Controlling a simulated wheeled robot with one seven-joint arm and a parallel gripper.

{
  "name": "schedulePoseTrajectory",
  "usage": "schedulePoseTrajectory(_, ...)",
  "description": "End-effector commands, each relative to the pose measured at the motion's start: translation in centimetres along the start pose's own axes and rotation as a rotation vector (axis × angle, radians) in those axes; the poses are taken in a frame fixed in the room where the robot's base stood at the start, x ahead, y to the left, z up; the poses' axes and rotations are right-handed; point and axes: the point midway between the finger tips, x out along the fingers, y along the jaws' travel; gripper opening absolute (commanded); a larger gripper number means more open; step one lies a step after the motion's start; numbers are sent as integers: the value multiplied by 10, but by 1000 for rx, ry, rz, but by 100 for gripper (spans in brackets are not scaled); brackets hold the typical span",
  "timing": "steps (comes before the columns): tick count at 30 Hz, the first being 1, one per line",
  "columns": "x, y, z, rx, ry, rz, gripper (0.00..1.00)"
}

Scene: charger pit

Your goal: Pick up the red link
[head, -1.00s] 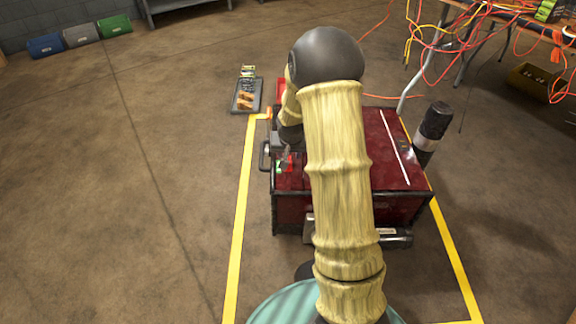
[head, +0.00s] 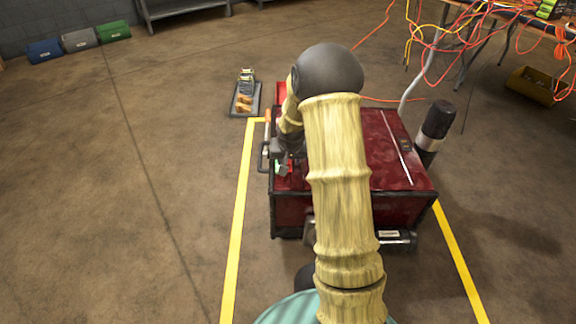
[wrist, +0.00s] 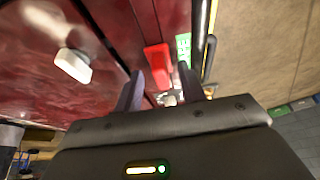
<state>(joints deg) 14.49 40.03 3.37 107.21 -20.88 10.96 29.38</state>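The red link (wrist: 158,66) is a small bright red block on top of the dark red machine. In the wrist view it lies ahead of the two dark fingers and between their lines. My gripper (wrist: 162,88) is open, with a finger on either side and a gap between the tips. I see nothing held between them. In the head view my gripper (head: 283,160) is low over the machine's left edge, and only a small bit of red shows beside it. My arm hides much of that area.
The dark red machine (head: 390,160) has a black frame and side handle. A green label (wrist: 183,48) lies beside the link. A white knob (wrist: 73,66) stands on the machine. A black post (head: 435,125) is at right.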

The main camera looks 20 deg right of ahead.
Motion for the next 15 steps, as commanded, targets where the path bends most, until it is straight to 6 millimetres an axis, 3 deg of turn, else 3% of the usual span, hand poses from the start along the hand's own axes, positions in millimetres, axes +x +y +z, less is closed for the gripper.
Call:
schedulePoseTrajectory(3, 0, -1, 0, -2, 0, -1, 40)
schedulePoseTrajectory(9, 0, -2, 0, -3, 0, -1, 1)
schedulePoseTrajectory(15, 0, -1, 0, -2, 0, -1, 0)
